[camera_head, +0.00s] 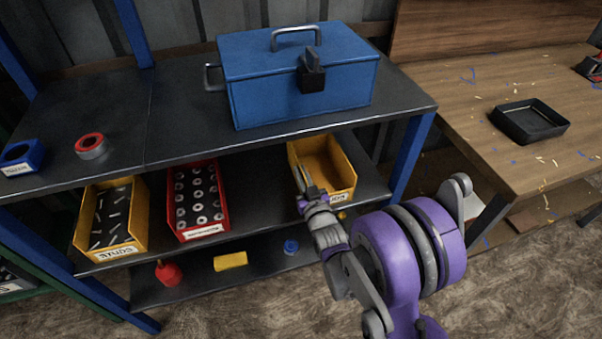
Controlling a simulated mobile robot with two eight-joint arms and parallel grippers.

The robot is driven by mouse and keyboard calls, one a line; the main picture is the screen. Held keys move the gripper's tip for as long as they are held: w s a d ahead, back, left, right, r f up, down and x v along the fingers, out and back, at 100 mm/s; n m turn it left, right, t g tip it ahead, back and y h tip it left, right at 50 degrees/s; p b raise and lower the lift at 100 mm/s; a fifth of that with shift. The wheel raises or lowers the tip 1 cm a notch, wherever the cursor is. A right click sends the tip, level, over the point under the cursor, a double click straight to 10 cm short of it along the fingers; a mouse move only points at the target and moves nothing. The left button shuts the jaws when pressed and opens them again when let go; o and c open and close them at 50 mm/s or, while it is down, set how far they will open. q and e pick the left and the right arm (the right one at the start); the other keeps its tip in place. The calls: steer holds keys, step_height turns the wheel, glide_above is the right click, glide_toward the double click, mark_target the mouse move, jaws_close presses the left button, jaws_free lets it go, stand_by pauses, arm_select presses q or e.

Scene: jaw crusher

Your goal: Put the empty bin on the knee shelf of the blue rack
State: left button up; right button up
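The blue rack (409,155) has dark shelves at several heights. An empty yellow bin (326,160) with a partly hidden label is on the right part of its middle shelf (255,190). My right gripper (306,184) is at the bin's front left wall, its fingers reaching up past the rim. It overlaps the wall in the picture, and I cannot tell whether the fingers are closed on it. A lower shelf (195,285) shows beneath, partly hidden by my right arm. My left gripper is not in view.
A yellow studs bin (83,222) and red bin of washers (174,205) stand left on the middle shelf. Below are a red object (168,273), yellow block (230,261) and blue item (291,247). A blue toolbox (300,85) is on top; a wooden bench (470,110) stands right.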

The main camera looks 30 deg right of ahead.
steer(key=o, duration=0.4)
steer(key=shift+r, duration=0.3)
steer(key=s+a+f+n+g+y, duration=0.1)
steer(key=s+a+g, duration=0.3)
steer(key=s, duration=0.5)
steer(key=s+a+f+g+y, duration=0.1)
steer(key=s+a+g, duration=0.3)
steer(key=s, duration=0.6)
steer(key=s+a+f+n+g+y, duration=0.1)
steer(key=s+a+g, duration=0.4)
steer(key=s, duration=0.5)
steer(key=shift+s+a+f+n+y, duration=0.2)
steer(key=shift+a+f+n+y, duration=0.15)
steer(key=shift+f+y, duration=0.3)
